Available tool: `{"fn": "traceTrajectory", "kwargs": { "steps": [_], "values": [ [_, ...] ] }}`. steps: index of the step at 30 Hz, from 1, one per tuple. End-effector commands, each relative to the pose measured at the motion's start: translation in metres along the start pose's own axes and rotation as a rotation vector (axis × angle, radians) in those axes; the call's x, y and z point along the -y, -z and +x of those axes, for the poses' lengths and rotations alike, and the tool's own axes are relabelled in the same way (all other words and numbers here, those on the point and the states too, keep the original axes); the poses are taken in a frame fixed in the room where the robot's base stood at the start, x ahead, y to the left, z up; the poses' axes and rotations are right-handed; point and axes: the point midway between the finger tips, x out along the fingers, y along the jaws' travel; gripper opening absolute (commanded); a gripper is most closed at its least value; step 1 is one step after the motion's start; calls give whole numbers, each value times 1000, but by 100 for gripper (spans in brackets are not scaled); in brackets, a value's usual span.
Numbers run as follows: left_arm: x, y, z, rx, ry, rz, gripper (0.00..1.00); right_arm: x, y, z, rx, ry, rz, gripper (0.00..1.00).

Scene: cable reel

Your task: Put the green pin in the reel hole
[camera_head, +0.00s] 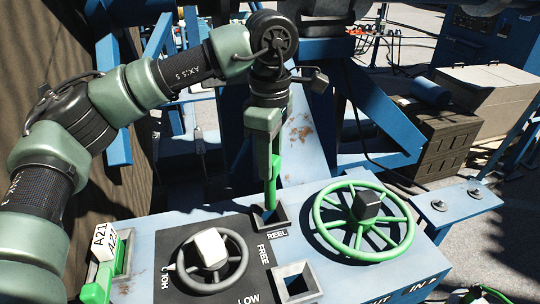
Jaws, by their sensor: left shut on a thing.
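My left gripper (268,148) points down above the blue control panel (150,280) and is shut on the green pin (271,185). The pin hangs close to upright below the fingers. Its lower end meets the square reel hole (280,218), beside the "REEL" label, in the head view. I cannot tell how deep the tip sits or whether it touches the rim. My right gripper is not in view.
A green handwheel (325,232) stands right of the reel hole. A dark wheel with a white knob (211,247) is at left. A second square socket (296,284) is empty in front. A green piece with an "A21" tag (103,240) sits at the left edge.

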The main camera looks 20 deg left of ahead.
Motion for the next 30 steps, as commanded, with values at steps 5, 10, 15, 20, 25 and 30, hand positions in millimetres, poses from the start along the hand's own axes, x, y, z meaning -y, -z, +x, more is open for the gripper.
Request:
{"fn": "traceTrajectory", "kwargs": {
  "steps": [5, 10, 15, 20, 25, 30],
  "values": [
    [0, 0, 14, 0, -1, -1, 0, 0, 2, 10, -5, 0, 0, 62],
    [0, 0, 26, 0, -1, -1, 0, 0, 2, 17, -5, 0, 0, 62],
    [0, 0, 37, 1, -2, -1, 0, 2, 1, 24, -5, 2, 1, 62],
    [0, 0, 48, 1, -1, -1, 0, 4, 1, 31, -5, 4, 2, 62],
    [0, 0, 60, 0, -1, -1, 0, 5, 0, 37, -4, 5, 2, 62],
    [0, 0, 71, 2, -2, -1, 0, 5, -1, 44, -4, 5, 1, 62]
  ]
}}
